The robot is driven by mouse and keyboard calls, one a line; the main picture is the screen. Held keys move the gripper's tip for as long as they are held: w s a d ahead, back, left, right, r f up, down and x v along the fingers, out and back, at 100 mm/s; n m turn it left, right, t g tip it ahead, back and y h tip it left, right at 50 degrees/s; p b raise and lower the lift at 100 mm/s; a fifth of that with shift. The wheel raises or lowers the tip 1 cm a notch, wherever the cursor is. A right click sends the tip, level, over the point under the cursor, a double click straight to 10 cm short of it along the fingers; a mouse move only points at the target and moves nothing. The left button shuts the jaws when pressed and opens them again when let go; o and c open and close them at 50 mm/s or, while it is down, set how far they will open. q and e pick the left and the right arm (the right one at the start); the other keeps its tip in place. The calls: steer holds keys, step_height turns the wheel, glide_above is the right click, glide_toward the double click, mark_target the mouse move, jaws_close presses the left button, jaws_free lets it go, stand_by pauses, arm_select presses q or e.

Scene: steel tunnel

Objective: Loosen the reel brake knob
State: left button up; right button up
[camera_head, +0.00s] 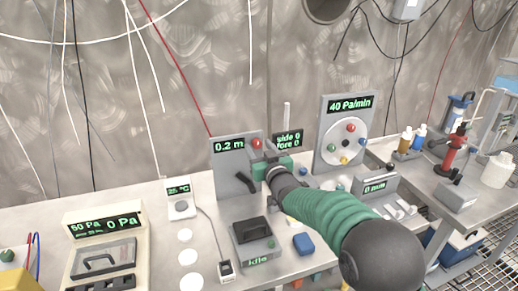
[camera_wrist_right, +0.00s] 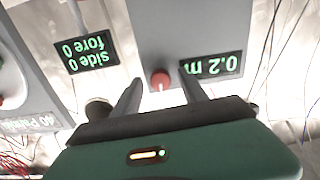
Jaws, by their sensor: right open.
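A small red knob (camera_head: 257,143) sits on the upright grey panel (camera_head: 228,178) whose display reads 0.2 m. I take it to be the reel brake knob. My right gripper (camera_head: 262,156) is in front of the panel, just below the knob in the head view. In the right wrist view the red knob (camera_wrist_right: 161,79) appears between the tips of the two open fingers of my right gripper (camera_wrist_right: 160,88). No contact shows, and the exact gap to the knob cannot be told. My left gripper is not in view.
A "side 0 fore 0" display (camera_head: 288,140) stands just right of the gripper. Further right is a 40 Pa/min panel (camera_head: 328,162) with a disc of coloured knobs. A kfie box (camera_head: 254,243) and a blue block (camera_head: 303,244) lie on the bench below my arm.

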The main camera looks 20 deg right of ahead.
steer(key=shift+w, duration=0.15)
jaws_close()
steer(key=shift+a+f+n+b, duration=0.1)
steer(key=shift+f+n+b, duration=0.1)
steer(key=shift+n+b, duration=0.35)
steer(key=shift+r+n, duration=0.15)
steer(key=shift+n, duration=0.2)
steer(key=shift+r, duration=0.1)
jaws_free()
